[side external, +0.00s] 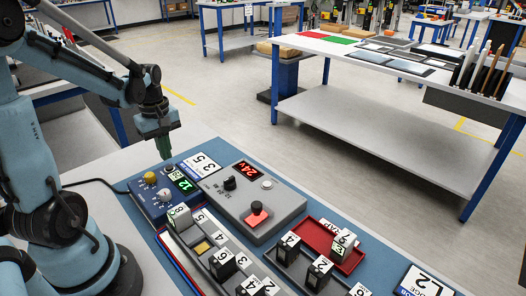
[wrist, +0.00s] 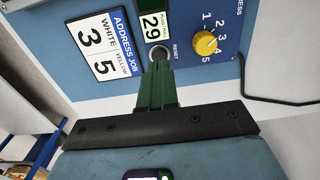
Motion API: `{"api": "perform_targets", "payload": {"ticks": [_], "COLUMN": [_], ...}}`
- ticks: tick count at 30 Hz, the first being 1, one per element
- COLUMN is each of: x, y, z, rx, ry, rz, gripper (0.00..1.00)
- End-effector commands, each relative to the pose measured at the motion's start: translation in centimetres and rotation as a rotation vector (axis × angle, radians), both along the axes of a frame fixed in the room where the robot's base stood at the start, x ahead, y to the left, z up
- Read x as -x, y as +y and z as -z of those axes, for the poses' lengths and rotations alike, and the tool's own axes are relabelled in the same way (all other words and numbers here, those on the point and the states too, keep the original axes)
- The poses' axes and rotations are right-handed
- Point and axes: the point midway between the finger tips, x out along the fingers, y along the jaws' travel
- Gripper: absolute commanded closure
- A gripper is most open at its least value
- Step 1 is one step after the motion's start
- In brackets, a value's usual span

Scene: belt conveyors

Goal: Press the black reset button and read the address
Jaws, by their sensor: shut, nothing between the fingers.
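The blue address box (side external: 150,205) stands at the left of the bench in the side view. The reset button (wrist: 159,53), a dark round cap in a grey ring beside the word RESET, shows in the wrist view. My gripper (side external: 169,155) points down over the box's far edge. Its green fingers (wrist: 160,68) are shut and empty, their tips at the button's edge; whether they touch or press it I cannot tell. The small display (wrist: 153,25) seems to read 29; it also shows lit green in the side view (side external: 184,183). The yellow knob (wrist: 205,43) has a 1 to 5 scale.
An ADDRESS JOB card (wrist: 102,44) reads white 3, yellow 5. A grey unit (side external: 285,205) has a red 24V display and a lit red button (side external: 256,212). Numbered blocks and a red tray (side external: 318,252) lie nearer the front. A black cable (wrist: 275,101) runs beside the box.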

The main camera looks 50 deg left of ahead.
Motion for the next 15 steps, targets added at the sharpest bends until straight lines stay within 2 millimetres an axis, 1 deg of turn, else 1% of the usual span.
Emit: {"api": "perform_targets", "payload": {"ticks": [3,6,10,15], "x": [0.0,0.0,0.0,0.0], "y": [0.0,0.0,0.0,0.0], "z": [1.3,2.1,2.6,2.8], "rx": [0.000,0.000,0.000,0.000], "ry": [-0.001,-0.001,-0.001,-0.001], "rz": [0.000,0.001,0.001,0.001], "gripper": [1.00,1.00,1.00,1.00]}}
